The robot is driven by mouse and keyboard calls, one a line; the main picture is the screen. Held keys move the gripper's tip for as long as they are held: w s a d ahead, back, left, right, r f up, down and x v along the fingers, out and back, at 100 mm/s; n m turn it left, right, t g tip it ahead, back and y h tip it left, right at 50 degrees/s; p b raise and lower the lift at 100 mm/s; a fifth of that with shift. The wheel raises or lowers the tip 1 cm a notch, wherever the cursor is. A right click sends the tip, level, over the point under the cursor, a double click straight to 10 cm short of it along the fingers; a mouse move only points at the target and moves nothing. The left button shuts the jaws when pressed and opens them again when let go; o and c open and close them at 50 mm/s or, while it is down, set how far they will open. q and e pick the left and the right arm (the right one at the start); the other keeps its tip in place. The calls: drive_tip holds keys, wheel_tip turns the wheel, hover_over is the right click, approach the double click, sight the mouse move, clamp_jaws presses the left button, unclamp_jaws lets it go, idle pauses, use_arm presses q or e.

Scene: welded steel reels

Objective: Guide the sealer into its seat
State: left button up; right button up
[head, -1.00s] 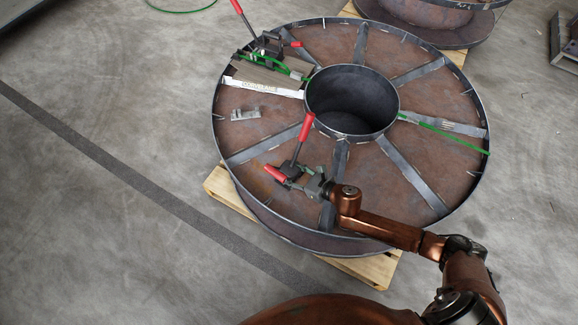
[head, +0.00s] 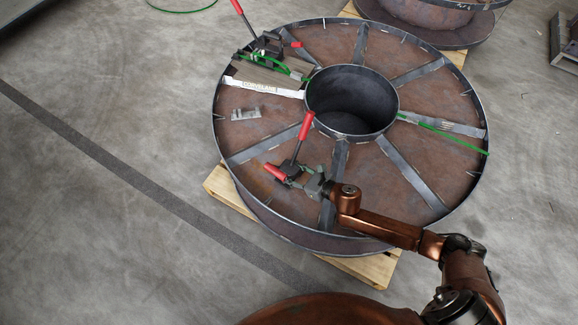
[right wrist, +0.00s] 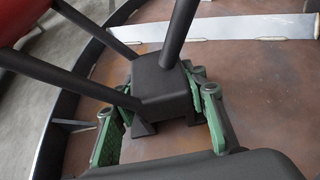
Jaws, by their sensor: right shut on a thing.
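The sealer (head: 291,171) is a dark tool with long red-gripped handles, just above or on the brown reel face at the near left. My right gripper (head: 304,179) is shut on its dark body. In the right wrist view, green fingers (right wrist: 160,108) stand on both sides of the sealer's black block (right wrist: 165,82). The block's underside is partly hidden, so I cannot tell whether it touches the reel. A small pale metal bracket (head: 246,114) lies on the reel; I cannot tell whether it is the seat. My left gripper is not in view.
The steel reel (head: 447,120) has raised radial bars, a rim and an open hub (head: 352,95). A second red-handled tool (head: 268,45), a plate and a white labelled strip (head: 262,87) occupy its back left. A green strap (head: 440,131) crosses its right side.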

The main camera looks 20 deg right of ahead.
drive_tip(key=shift+w+a+r+p, duration=0.1)
drive_tip(key=shift+r+p, duration=0.3)
drive_tip(key=shift+r, duration=0.25)
